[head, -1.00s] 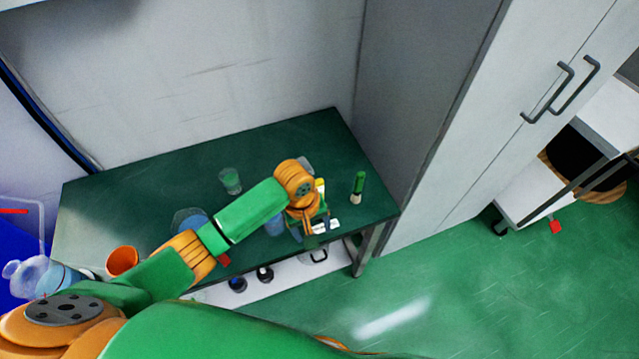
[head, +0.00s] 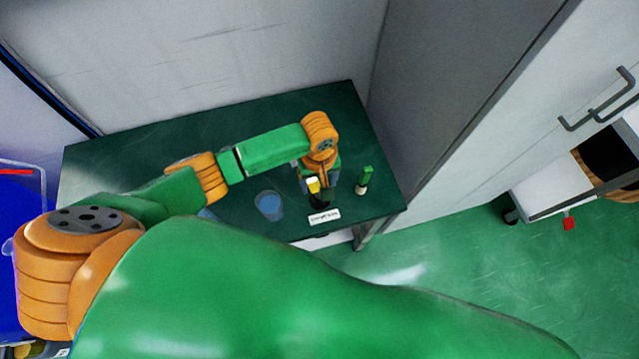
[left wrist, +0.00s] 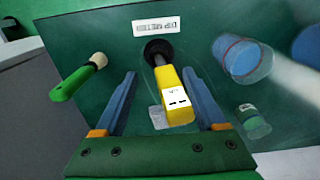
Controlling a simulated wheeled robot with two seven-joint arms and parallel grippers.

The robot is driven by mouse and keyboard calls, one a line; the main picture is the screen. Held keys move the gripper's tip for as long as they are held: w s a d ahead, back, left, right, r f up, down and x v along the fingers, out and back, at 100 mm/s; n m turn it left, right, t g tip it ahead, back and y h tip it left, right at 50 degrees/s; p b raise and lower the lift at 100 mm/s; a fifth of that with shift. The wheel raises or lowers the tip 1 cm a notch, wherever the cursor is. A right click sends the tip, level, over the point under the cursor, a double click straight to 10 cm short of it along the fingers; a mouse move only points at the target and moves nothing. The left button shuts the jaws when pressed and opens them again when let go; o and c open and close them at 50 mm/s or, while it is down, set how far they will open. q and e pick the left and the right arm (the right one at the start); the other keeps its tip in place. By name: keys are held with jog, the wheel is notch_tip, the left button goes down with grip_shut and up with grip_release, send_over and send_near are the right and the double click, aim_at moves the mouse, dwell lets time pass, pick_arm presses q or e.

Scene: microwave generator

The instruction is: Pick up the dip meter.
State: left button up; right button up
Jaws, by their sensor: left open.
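My right gripper is not in view.
In the left wrist view a small green beaker (left wrist: 252,120) also shows. A wall and grey cabinet (head: 440,110) bound the table.

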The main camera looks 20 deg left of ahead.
pick_arm(q)
jog(key=shift+w, duration=0.2)
jog(key=shift+w+f, duration=0.1)
jog(key=shift+c, duration=0.8)
jog(key=shift+s, duration=0.25)
grip_shut()
jog(key=shift+w, duration=0.1)
